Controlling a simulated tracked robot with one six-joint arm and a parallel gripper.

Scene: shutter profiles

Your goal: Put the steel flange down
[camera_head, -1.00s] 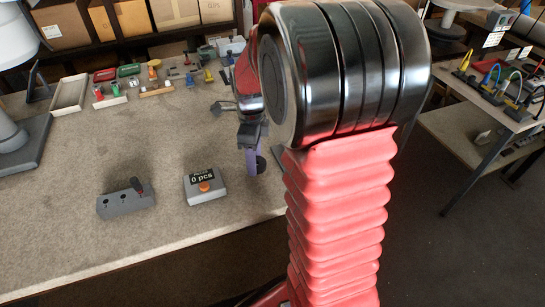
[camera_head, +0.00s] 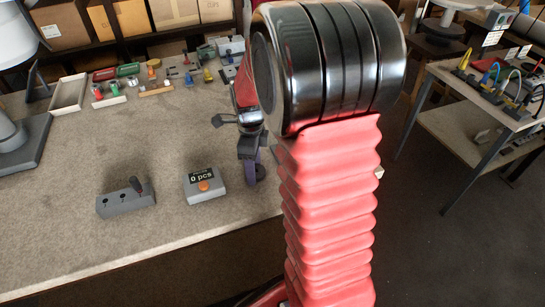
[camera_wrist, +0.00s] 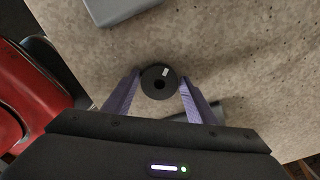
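The steel flange (camera_wrist: 158,82) is a dark round disc with a hole and a small pale mark, seen from above in the wrist view. My gripper (camera_wrist: 159,80) has its two purple fingers on either side of the flange, at its edges, and appears shut on it. In the head view my gripper (camera_head: 252,178) is low over the workbench (camera_head: 160,235) near its front edge, just right of the counter box. The flange (camera_head: 260,172) shows there as a dark patch at the fingertips, partly hidden. I cannot tell whether it touches the bench.
A grey counter box (camera_head: 203,187) reading "0 pcs" stands close left of my gripper. A grey block with holes and a dark peg (camera_head: 126,199) is farther left. Several small parts and a shallow tray (camera_head: 69,93) lie at the back. The bench middle is clear.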

